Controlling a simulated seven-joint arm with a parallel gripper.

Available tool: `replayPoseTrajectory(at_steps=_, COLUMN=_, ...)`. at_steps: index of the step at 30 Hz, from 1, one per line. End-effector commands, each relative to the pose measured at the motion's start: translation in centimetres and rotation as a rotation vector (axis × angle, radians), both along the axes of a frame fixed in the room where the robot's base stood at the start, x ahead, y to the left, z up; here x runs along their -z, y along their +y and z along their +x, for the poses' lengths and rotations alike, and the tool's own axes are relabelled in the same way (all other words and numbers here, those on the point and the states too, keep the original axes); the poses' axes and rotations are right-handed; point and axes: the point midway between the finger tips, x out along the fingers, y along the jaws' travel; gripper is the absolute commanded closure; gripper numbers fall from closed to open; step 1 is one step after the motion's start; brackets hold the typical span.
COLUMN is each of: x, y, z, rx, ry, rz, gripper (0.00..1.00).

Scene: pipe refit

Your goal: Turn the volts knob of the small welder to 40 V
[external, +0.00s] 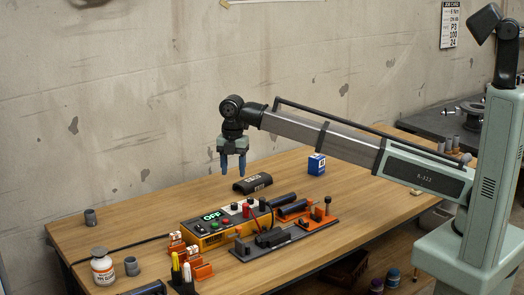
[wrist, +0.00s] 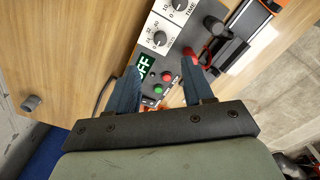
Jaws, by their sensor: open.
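The small welder (external: 215,232) is a yellow box on the bench with a dark top panel and a green lit display (external: 212,216) reading OFF. In the wrist view its display (wrist: 146,68) sits beside a green and a red button. Above the display there is a round black knob (wrist: 159,38) on a white numbered dial, which looks like the volts knob; its exact setting is too small to tell. A second knob (wrist: 180,5) is marked TIME. My gripper (external: 233,172) is open and empty, pointing down above and behind the welder, touching nothing.
A black block (external: 252,184) lies behind the welder, and a blue box (external: 317,164) stands farther right. Orange and grey fixtures (external: 303,226) with dark cylinders are right of the welder. A white bottle (external: 103,267) and grey pipe pieces stand at left.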

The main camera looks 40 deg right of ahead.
Motion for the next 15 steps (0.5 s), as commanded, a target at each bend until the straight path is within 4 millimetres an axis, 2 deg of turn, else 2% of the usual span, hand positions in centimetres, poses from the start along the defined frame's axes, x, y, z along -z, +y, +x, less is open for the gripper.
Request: replayPoseTrajectory(at_steps=15, x=8.9, y=-0.1, z=0.0, rx=0.002, ry=0.002, rz=0.000, gripper=0.48)
